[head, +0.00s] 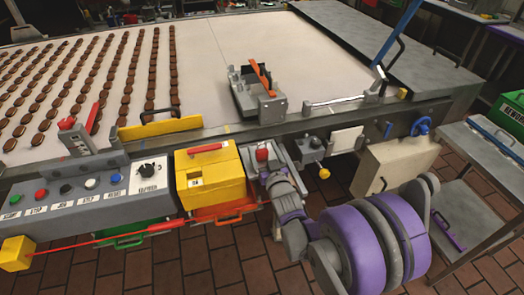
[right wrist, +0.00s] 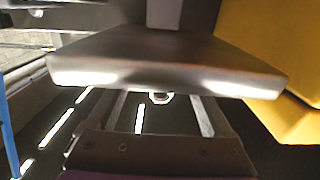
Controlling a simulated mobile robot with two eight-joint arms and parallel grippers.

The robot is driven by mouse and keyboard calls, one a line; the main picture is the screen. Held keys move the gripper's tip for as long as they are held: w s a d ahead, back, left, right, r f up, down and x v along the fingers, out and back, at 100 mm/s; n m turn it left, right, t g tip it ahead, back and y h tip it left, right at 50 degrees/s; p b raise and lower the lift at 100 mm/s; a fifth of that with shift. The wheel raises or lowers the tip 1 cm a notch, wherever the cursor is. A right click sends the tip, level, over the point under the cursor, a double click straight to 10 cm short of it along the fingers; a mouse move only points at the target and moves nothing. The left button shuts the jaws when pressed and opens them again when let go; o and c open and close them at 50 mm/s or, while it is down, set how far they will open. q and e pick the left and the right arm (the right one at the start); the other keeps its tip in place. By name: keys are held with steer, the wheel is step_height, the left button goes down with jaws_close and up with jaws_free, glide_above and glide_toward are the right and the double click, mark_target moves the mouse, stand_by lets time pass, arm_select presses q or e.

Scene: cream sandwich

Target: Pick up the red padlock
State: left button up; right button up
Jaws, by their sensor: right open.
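A small red rounded thing (head: 262,154) sits at the machine's front edge, just right of the yellow box, in the head view; it may be the red padlock, but its shape is too small to tell. My right gripper (head: 268,176) is right by it, its fingers partly hidden by my wrist. In the right wrist view the right gripper (right wrist: 164,100) is open, its two fingers apart and reaching under a grey metal plate (right wrist: 165,65). A small pale ring-like shape (right wrist: 160,97) shows between them. No red shows in that view. My left gripper is not in view.
A yellow box (head: 212,178) with a red handle stands close left of my right gripper. A control panel (head: 80,195) with buttons lies further left. A conveyor (head: 215,65) with rows of brown biscuits is behind. A grey side table (head: 490,140) stands at right.

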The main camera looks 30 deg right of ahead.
steer(key=x, duration=0.4)
steer(key=shift+a, duration=0.2)
jaws_close()
